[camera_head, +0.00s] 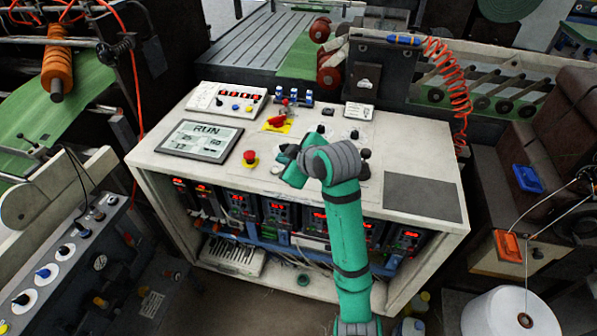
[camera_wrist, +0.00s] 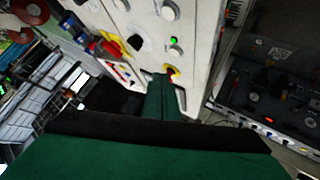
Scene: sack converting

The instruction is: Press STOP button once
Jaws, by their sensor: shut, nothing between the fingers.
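A red mushroom button on a yellow base (camera_head: 250,157) stands near the console's front edge; I cannot read a STOP label. A second red control (camera_head: 277,121) sits on a yellow plate farther back. The display (camera_head: 201,139) left of them reads "RUN". My gripper (camera_head: 284,160) is low over the console top, just right of the front mushroom button. In the wrist view my shut, empty gripper (camera_wrist: 161,84) reaches toward a red and yellow button (camera_wrist: 171,71), partly hidden behind it. I cannot tell whether they touch.
The white console (camera_head: 165,165) also carries a panel with small buttons (camera_head: 228,98), black knobs and a dark pad (camera_head: 422,195). A green-lit button (camera_wrist: 174,40) shows in the wrist view. An orange coiled cable (camera_head: 452,80) hangs at the back right.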

